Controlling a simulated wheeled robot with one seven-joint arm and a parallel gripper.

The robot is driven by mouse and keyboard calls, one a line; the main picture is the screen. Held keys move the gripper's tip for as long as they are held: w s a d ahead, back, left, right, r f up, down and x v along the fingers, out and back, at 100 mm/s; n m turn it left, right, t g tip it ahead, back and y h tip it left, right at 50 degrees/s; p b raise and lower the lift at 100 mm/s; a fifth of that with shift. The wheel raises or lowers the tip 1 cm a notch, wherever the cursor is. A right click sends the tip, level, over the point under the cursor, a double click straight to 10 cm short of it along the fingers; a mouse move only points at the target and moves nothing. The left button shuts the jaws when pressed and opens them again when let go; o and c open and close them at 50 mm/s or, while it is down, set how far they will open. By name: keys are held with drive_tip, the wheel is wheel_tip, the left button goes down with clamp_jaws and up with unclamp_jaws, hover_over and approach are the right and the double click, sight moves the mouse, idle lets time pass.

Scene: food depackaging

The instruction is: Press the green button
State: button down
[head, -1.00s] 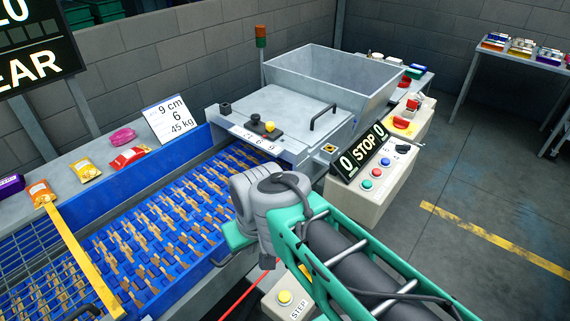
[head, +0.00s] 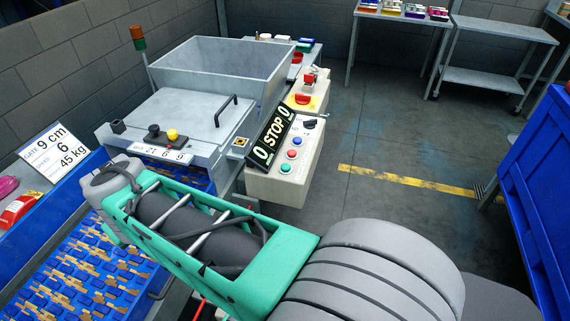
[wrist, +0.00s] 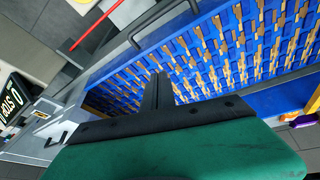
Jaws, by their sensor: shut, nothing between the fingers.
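The green button (head: 285,168) is the lowest of three coloured buttons on the white control box (head: 279,186). A red button (head: 291,154) and a blue button (head: 297,141) sit above it. My gripper (wrist: 157,87) shows in the wrist view, shut and empty, in front of the blue conveyor. It is apart from the control box, whose "STOP 0" display (wrist: 12,98) shows at the left edge there. In the head view my arm crosses the lower left and middle, and the gripper is hidden. I cannot make out the green button in the wrist view.
The grey hopper machine (head: 170,115) stands left of the control box. The blue conveyor (head: 85,262) carries many tan pieces. A red knob (head: 309,79) and red-and-yellow stop (head: 303,99) sit behind the box. Floor to its right is clear, up to a blue bin (head: 548,190).

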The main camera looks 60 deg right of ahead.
drive_tip(key=w+d+r+m+h, duration=0.1)
drive_tip(key=d+r+m+h, duration=0.15)
drive_tip(key=d, duration=1.05)
drive_tip(key=r+m+g+h+p, duration=0.1)
drive_tip(key=m+g+h+p, duration=0.2)
drive_tip(key=m+g+h, duration=0.25)
hover_over(284, 168)
drive_tip(key=shift+d+r+m+y, duration=0.1)
drive_tip(key=shift+r+m+y, duration=0.1)
drive_tip(key=shift+m+y, duration=0.1)
drive_tip(key=shift+f, duration=0.15)
wheel_tip(284, 168, down, 8)
drive_tip(key=b, duration=0.6)
drive_tip(key=shift+f, duration=0.25)
drive_tip(key=shift+f, duration=0.1)
drive_tip(key=shift+f+b, duration=0.3)
drive_tip(key=shift+b, duration=0.1)
